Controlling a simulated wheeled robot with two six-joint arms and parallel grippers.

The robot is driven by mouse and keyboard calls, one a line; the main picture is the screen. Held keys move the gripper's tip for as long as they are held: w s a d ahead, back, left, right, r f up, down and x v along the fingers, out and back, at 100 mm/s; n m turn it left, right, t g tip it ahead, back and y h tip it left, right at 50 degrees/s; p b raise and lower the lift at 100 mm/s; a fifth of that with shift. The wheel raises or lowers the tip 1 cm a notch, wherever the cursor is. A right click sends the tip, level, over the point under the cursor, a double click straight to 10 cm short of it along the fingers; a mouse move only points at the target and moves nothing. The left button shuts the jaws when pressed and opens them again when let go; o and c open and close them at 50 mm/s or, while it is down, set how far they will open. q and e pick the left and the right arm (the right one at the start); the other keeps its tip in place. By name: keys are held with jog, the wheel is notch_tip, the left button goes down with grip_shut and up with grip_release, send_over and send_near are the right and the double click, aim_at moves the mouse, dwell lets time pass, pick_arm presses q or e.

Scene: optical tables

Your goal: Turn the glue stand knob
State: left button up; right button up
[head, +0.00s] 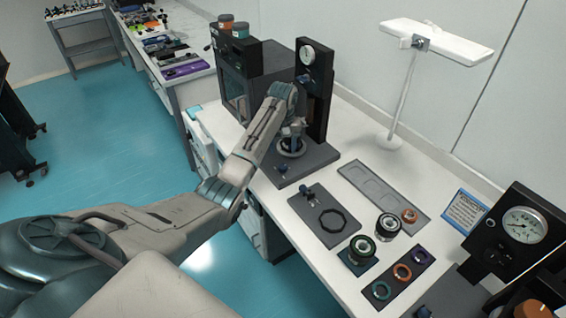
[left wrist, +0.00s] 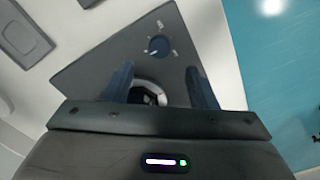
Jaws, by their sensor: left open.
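A black stand (head: 316,90) with a round gauge on top stands at the back of the white table. Its dark base plate has a small blue knob (head: 281,167) near the front corner. In the left wrist view the knob (left wrist: 158,46) sits on a dial with white marks, beyond the fingertips. My left gripper (head: 293,138) is over the base, behind the knob. In the left wrist view its two blue fingers (left wrist: 158,72) are apart and empty, with a white ring (left wrist: 150,92) showing between them. I cannot tell whether the fingers touch anything. My right gripper is not in view.
A black box machine (head: 238,75) stands left of the stand. A grey plate (head: 318,225), a shallow tray (head: 375,190) and several lens rings lie to the right. Another gauge unit (head: 520,235) is at far right. A white lamp (head: 437,42) stands behind.

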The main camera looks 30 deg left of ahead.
aim_at(283, 166)
pick_arm(q)
notch_tip(283, 166, down, 7)
jog(key=shift+f+p, duration=0.1)
jog(key=shift+p, duration=0.75)
jog(key=shift+f, duration=0.5)
jog(key=c, duration=1)
